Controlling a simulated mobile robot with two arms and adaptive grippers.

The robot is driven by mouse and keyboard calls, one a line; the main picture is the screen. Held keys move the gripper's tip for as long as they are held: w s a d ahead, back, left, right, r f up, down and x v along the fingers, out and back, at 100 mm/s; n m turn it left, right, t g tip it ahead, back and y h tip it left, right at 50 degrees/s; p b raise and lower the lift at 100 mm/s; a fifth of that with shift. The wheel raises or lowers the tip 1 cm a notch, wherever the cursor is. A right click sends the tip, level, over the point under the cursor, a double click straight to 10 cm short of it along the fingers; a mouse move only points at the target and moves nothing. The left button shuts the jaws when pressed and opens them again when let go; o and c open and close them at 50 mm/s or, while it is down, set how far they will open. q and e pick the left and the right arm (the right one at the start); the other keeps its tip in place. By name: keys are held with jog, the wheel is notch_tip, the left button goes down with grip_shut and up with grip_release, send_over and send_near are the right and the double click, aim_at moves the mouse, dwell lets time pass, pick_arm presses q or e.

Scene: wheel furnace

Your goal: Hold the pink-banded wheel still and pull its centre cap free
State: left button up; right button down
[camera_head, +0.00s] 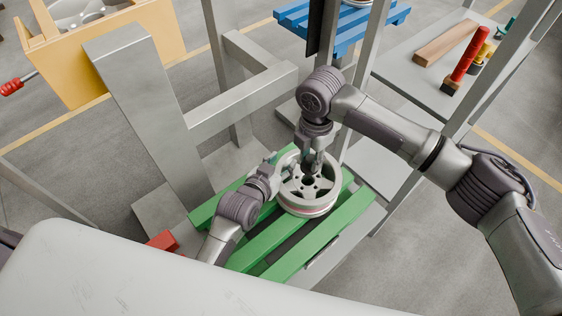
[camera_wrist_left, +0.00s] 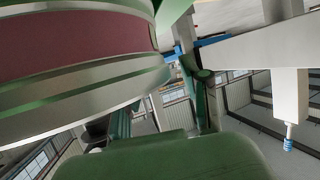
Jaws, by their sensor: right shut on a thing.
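The silver pink-banded wheel (camera_head: 297,201) lies flat on a green slatted pallet (camera_head: 262,243). Its pink band (camera_wrist_left: 75,45) fills the upper left of the left wrist view, very close to the camera. My left gripper (camera_head: 274,160) is at the left rim of the wheel; its finger gap is too small to tell. My right gripper (camera_head: 312,166) points down over the wheel's middle, shut on the centre cap, which its fingers mostly hide. A dark round opening shows at the hub below the fingers. I cannot tell how far the cap is out.
A grey metal frame (camera_head: 150,110) stands left of and behind the pallet, with posts close to my right arm. A grey shelf (camera_head: 405,68) at the right holds a red-handled tool (camera_head: 464,54) and a wooden block (camera_head: 446,44). A blue pallet (camera_head: 345,32) stands behind.

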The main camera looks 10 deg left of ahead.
pick_arm(q)
jog(key=shift+s+r, duration=0.1)
jog(key=v, duration=1.1)
jog(key=shift+s+a, duration=0.15)
jog(key=shift+s, duration=0.25)
jog(key=shift+r, duration=0.2)
